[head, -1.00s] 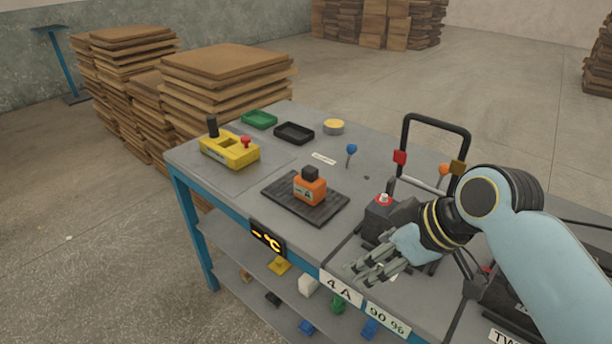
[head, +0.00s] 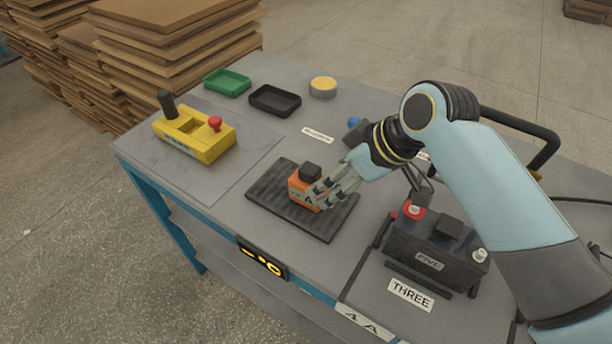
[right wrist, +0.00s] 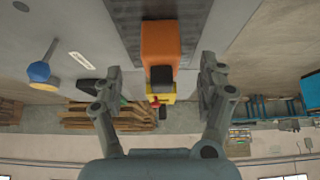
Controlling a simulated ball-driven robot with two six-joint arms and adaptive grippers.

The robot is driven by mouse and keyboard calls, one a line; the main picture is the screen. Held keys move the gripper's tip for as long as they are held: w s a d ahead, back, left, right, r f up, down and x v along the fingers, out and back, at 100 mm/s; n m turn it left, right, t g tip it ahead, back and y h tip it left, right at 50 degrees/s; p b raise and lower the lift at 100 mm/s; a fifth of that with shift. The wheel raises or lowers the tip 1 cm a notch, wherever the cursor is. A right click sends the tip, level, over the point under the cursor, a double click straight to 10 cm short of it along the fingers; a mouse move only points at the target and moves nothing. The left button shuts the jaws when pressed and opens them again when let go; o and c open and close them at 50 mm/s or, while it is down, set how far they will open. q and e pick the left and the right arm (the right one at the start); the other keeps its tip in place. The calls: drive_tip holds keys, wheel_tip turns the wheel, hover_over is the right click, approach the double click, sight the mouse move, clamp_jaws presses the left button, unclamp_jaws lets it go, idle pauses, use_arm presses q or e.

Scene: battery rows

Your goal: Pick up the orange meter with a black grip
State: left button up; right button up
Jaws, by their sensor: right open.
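The orange meter (head: 304,192) with a black grip (head: 310,171) on top stands on a black ribbed mat (head: 268,195) on the table. In the right wrist view the orange meter (right wrist: 161,45) shows ahead, with its black grip (right wrist: 161,76) pointing down in the picture. My right gripper (head: 318,194) is at the right side of the meter in the head view. In the right wrist view its fingers (right wrist: 160,75) are spread wide, one on each side, with gaps to the meter. My left gripper does not show.
A yellow box (head: 196,137) with a red button stands at the left. Green (head: 227,82) and black (head: 275,99) trays and a yellow disc (head: 323,87) lie at the back. A dark battery (head: 435,250) labelled FIVE stands right of the mat.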

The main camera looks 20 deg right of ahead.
drive_tip(key=shift+x, duration=1.2)
drive_tip(key=x, duration=0.5)
drive_tip(key=shift+w+a, duration=0.45)
drive_tip(key=shift+c, duration=1.8)
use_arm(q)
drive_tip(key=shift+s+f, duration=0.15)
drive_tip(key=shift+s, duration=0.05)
use_arm(e)
drive_tip(key=c, duration=1.1)
